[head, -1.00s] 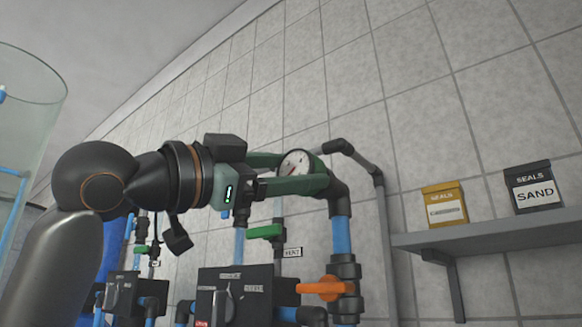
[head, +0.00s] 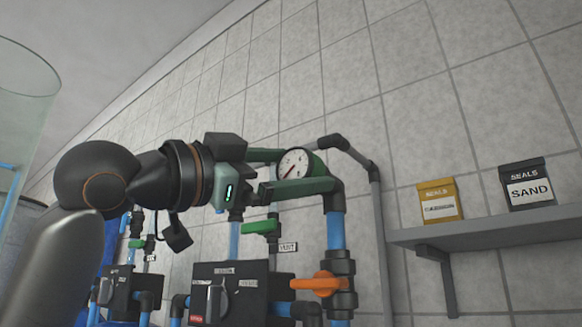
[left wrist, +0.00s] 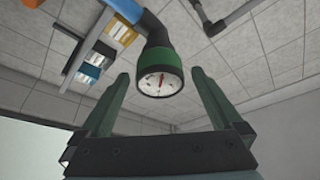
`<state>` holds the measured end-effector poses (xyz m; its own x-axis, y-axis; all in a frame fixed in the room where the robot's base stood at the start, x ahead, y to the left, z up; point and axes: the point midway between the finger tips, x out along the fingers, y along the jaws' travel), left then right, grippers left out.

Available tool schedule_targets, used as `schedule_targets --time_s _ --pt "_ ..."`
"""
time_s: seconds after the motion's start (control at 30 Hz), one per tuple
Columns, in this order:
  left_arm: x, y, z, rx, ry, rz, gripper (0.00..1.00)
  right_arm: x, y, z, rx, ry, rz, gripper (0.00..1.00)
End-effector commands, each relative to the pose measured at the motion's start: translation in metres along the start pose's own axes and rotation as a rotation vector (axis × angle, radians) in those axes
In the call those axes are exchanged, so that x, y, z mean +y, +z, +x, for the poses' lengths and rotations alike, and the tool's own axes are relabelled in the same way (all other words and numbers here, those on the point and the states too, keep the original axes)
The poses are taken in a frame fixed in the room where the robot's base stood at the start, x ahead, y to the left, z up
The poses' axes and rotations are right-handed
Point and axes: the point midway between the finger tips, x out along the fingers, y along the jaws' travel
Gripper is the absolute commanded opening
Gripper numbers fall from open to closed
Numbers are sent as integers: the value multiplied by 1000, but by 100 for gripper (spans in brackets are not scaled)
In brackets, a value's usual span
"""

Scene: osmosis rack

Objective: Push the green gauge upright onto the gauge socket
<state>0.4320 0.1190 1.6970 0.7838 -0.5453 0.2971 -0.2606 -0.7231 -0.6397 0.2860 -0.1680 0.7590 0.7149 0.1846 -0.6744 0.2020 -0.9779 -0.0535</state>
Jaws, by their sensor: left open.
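The green gauge (head: 295,164) has a white round dial with a red needle. In the left wrist view the gauge (left wrist: 160,78) faces the camera, between and a little beyond the fingertips, with a gap on each side. Its green body meets a dark pipe elbow (left wrist: 153,30), which shows in the head view (head: 334,198) above a blue pipe. I cannot tell whether this elbow is the gauge socket or how firmly the gauge sits. My left gripper (head: 310,170) is open, one green finger on either side of the gauge. My right gripper is out of view.
An orange valve handle (head: 320,284) and a black control box (head: 246,290) are below the gripper. A green valve handle (head: 260,227) sits above the box. A grey shelf (head: 480,231) at right holds yellow and black seal boxes. Grey pipes run along the tiled wall.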

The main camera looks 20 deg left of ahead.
Motion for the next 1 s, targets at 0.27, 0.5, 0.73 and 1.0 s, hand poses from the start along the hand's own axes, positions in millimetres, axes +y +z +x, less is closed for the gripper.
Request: schedule_targets --time_s 0.27,0.5,0.73,1.0 --pt "1 2 -45 3 -4 1 100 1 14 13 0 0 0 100" --pt "1 2 -95 3 -4 1 100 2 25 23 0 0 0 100" --pt "0 0 -121 2 -1 0 100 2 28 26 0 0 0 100" --pt "0 0 -124 1 0 0 100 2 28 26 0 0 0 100"
